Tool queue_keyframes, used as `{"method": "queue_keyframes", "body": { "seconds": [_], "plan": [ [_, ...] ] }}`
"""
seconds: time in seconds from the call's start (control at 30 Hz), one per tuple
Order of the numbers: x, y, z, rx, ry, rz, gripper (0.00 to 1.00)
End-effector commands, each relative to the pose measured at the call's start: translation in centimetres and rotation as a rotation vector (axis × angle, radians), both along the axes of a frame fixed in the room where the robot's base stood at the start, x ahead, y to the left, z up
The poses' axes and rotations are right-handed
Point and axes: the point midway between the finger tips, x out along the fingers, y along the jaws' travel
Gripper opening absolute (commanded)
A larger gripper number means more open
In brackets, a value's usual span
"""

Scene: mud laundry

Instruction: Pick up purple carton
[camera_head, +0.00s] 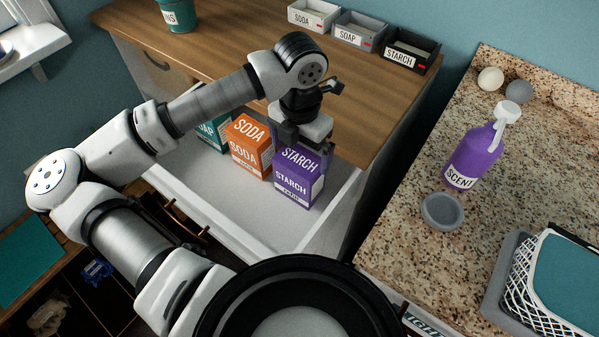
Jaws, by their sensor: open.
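The purple carton (297,184), labelled STARCH, stands upright in the open white drawer (245,216), at the right end of a row of cartons. My gripper (302,148) is open and points down at the top of the purple carton. Its fingers are at the carton's upper edge, one showing by the right side. The gripper body hides part of the carton's top, and I cannot tell whether the fingers touch it.
An orange SODA carton (250,147) stands close left of the purple one, with a teal SOAP carton (211,133) beyond it. Small bins (358,31) sit on the wooden top. A purple SCENT bottle (474,155) and grey cup (442,211) stand on the granite counter.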

Motion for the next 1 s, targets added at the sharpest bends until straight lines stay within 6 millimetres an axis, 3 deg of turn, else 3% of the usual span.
{"method": "queue_keyframes", "body": {
  "seconds": [0.3,0.57,1.0],
  "plan": [
    [-0.1,0.1,-3.7,-0.002,0.002,-0.001,1.0],
    [0.0,0.1,-3.9,-0.001,0.001,-0.001,0.99],
    [0.0,0.1,-3.9,-0.001,0.001,-0.001,0.41]
  ]
}}
